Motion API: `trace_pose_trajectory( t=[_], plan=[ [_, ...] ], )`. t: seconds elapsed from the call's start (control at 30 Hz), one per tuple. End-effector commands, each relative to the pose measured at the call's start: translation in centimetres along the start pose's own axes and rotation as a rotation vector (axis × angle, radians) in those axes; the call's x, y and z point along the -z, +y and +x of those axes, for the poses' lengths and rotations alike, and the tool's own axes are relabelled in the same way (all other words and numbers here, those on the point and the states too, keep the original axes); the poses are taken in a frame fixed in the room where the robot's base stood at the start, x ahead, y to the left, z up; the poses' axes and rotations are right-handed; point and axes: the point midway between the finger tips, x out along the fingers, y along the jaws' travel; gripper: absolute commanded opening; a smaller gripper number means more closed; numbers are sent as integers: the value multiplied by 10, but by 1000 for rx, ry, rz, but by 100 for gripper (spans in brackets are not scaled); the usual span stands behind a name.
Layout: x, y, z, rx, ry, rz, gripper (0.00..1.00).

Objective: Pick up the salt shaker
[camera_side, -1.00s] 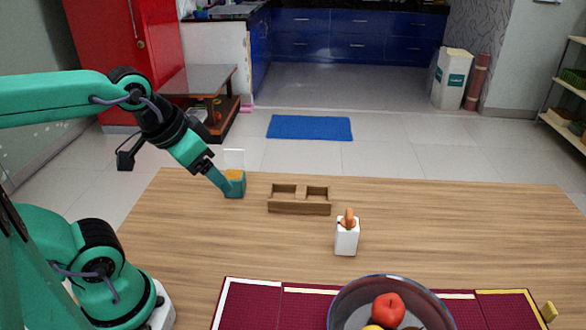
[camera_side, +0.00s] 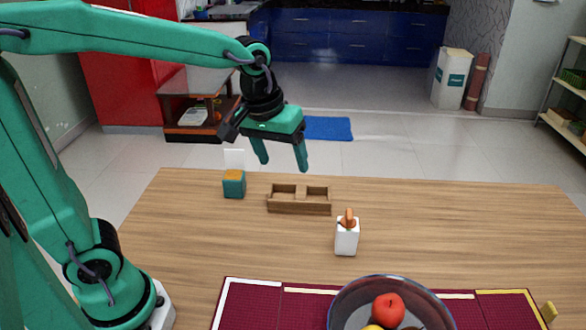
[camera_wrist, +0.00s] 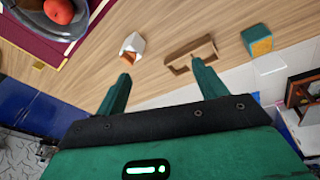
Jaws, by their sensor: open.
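A small white container with an orange-brown top (camera_side: 347,240), which looks most like the salt shaker, stands upright on the wooden table, right of centre. It also shows in the wrist view (camera_wrist: 135,42), above and near the left fingertip in the picture. My gripper (camera_side: 283,166) is open and empty, its fingers pointing down. It hangs above the table's far side, near the two-compartment wooden caddy (camera_side: 299,208), up and left of the white container. In the wrist view, my gripper (camera_wrist: 160,70) has nothing between its spread fingers. The caddy looks empty.
A teal block with a yellow-orange top (camera_side: 234,188) stands left of the caddy. A glass bowl of fruit (camera_side: 440,318) sits on a dark red mat (camera_side: 250,305) at the table's front. The table's right side is mostly clear.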

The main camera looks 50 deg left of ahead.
Motion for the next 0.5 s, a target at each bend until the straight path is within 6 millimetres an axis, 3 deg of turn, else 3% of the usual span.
trace_pose_trajectory(
  t=[0.5],
  plan=[
    [44,69,81,88,-137,-246,71]
  ],
)
